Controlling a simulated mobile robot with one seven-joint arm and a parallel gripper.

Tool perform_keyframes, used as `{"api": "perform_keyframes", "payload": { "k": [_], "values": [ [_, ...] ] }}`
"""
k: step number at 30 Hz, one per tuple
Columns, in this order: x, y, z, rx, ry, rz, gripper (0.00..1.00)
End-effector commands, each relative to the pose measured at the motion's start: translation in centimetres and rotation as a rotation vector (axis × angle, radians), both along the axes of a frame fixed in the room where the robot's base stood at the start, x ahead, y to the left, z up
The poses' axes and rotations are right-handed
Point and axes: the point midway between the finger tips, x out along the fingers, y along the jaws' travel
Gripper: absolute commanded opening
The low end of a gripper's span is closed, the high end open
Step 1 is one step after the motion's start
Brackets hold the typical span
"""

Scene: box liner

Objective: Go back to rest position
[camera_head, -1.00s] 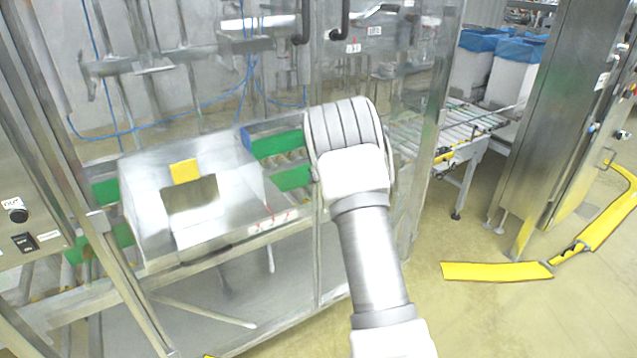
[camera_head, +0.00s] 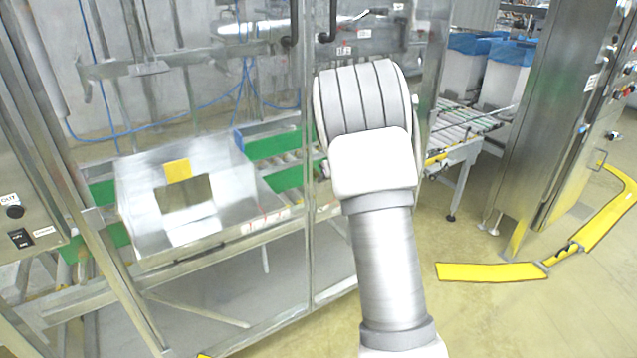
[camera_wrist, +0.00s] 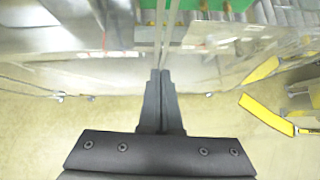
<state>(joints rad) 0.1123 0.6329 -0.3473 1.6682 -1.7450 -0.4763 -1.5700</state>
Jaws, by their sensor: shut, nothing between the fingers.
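My gripper (camera_wrist: 160,74) shows in the wrist view with its two dark fingers together and nothing between them. It points toward the metal frame of the machine, with pale floor below. In the head view my arm rises from the bottom edge, right of centre, and its bent grey joint hides part of the machine behind it. The gripper itself is hidden in the head view.
A box liner machine (camera_head: 309,200) with clear panels and steel posts stands ahead and left. Inside are a metal box form (camera_head: 140,215) and green strips (camera_head: 275,146). A roller conveyor (camera_head: 462,122), steel cabinet (camera_head: 545,120) and yellow floor strip (camera_head: 490,272) stand right, with open floor.

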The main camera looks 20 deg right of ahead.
Motion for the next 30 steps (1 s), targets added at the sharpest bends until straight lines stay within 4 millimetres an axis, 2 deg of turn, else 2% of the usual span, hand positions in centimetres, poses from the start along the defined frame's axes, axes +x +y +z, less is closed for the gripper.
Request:
{"api": "perform_keyframes", "payload": {
  "k": [4, 11, 13, 17, 20, 24, 27, 30],
  "values": [
    [-0.9, -0.2, 0.9, -0.001, 0.0, 0.001, 0.0],
    [-1.2, -0.2, 1.5, 0.005, -0.005, -0.01, 0.0],
    [-1.2, -0.2, 2.5, 0.027, -0.025, -0.048, 0.0],
    [-1.4, -0.2, 6.5, 0.139, -0.11, -0.226, 0.0],
    [-2.5, -0.2, 10.7, 0.291, -0.197, -0.434, 0.0],
    [-5.5, 0.0, 15.5, 0.535, -0.296, -0.729, 0.0],
    [-8.3, 0.2, 17.9, 0.721, -0.346, -0.932, 0.0],
    [-11.7, 0.9, 19.5, 0.91, -0.375, -1.128, 0.0]
  ]
}}
